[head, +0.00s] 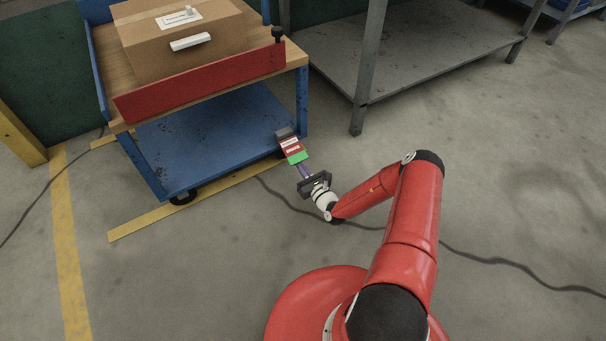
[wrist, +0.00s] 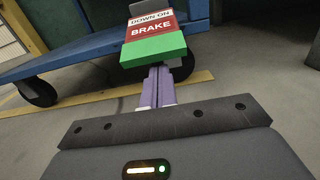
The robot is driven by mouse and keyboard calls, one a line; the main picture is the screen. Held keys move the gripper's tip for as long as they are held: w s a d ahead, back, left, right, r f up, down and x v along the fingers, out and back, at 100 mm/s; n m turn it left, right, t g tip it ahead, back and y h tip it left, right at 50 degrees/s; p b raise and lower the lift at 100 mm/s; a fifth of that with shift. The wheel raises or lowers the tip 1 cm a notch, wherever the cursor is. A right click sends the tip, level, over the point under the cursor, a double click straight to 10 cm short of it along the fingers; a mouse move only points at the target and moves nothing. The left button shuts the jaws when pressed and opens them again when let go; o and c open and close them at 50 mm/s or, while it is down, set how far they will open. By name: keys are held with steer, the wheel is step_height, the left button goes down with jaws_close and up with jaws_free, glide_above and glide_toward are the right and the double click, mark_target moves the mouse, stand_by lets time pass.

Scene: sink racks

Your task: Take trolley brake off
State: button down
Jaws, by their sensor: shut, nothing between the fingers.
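The blue trolley (head: 205,140) stands at the upper left in the head view, with a wooden top and a lower blue deck. Its brake pedal (head: 291,146) sticks out from the near right corner. The pedal (wrist: 152,28) has a red label reading "DOWN ON BRAKE" and a green front edge. My gripper (head: 303,170) is shut and empty, just in front of the green edge. In the wrist view the purple fingers (wrist: 158,72) reach up to the pedal's lower edge. Their tips are partly hidden there, and I cannot tell whether they touch it.
A cardboard box (head: 185,38) sits on the trolley top behind a red board (head: 200,83). A grey metal rack (head: 400,60) stands to the right. Yellow floor lines (head: 160,215) and a dark cable (head: 500,262) cross the floor. Open floor lies at the right.

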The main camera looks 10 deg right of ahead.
steer(key=shift+s+r, duration=0.1)
steer(key=shift+r, duration=0.15)
steer(key=shift+r, duration=0.1)
steer(key=shift+s+r+p, duration=0.15)
steer(key=shift+r+p, duration=0.15)
steer(key=shift+p, duration=0.65)
steer(key=shift+s+d+r+g+p, duration=0.1)
steer(key=shift+r+g+p, duration=0.1)
steer(key=shift+g+p, duration=0.2)
steer(key=shift+g+h, duration=0.3)
steer(key=r+p, duration=0.1)
steer(key=p, duration=0.1)
steer(key=r+p, duration=0.4)
steer(key=shift+s+d+p, duration=0.1)
steer(key=shift+s+p, duration=0.3)
steer(key=shift+r, duration=0.1)
